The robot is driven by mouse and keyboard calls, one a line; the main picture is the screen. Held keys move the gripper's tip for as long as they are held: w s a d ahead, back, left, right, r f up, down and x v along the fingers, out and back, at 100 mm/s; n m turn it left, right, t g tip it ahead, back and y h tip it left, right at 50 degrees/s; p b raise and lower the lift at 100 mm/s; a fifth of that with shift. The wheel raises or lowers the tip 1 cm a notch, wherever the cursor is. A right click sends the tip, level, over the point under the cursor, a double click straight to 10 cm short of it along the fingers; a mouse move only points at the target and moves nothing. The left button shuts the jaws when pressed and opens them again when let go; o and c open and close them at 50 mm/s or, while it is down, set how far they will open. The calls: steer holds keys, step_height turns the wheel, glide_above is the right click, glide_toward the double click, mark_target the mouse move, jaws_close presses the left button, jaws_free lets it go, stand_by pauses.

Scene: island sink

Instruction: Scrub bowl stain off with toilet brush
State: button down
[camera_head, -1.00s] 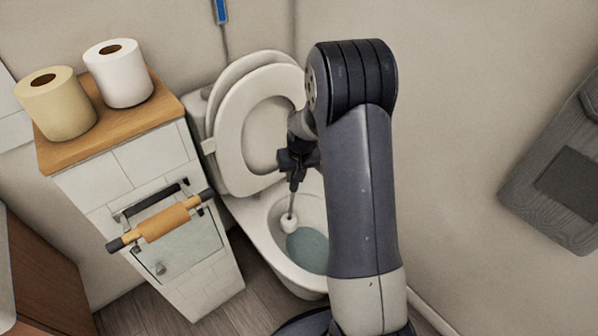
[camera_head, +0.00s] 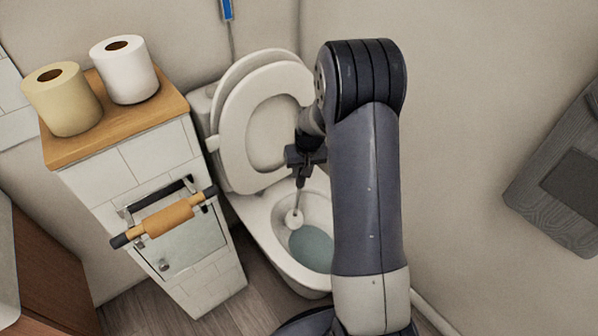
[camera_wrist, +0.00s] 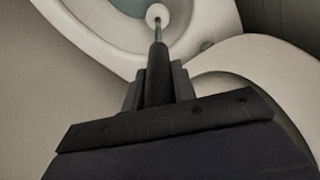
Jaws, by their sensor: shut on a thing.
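The white toilet bowl (camera_head: 262,222) is open, with its lid and seat raised. Grey-blue water (camera_head: 312,246) lies in it. My gripper (camera_head: 302,170) is above the bowl, in front of the raised seat (camera_head: 232,140), shut on the dark handle of the toilet brush. The white brush head (camera_head: 294,218) points down inside the bowl, at the inner wall beside the water. In the wrist view, the brush handle (camera_wrist: 157,75) runs out from between the jaws to the white head (camera_wrist: 156,14). I cannot make out a separate stain; my arm hides the bowl's right side.
A tiled cabinet (camera_head: 130,165) with a wooden top (camera_head: 165,108) stands left of the toilet. It carries a yellowish roll (camera_head: 68,105) and a white roll (camera_head: 130,75). A roll holder (camera_head: 165,216) juts from its front. A grey wall fixture (camera_head: 560,170) is at right.

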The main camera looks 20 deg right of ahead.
steer(key=shift+w+d+f, duration=0.1)
steer(key=shift+w+d, duration=0.25)
steer(key=shift+d, duration=0.45)
steer(key=shift+w+d+r, duration=0.1)
steer(key=shift+w+d, duration=0.3)
steer(key=shift+d, duration=0.4)
steer(key=shift+w+d+f, duration=0.1)
steer(key=shift+w+d, duration=0.25)
steer(key=shift+d, duration=0.45)
steer(key=s+d+r+p, duration=0.1)
steer(key=s+r+p, duration=0.2)
steer(key=s+r, duration=0.1)
steer(key=shift+d+r, duration=0.15)
steer(key=shift+r, duration=0.75)
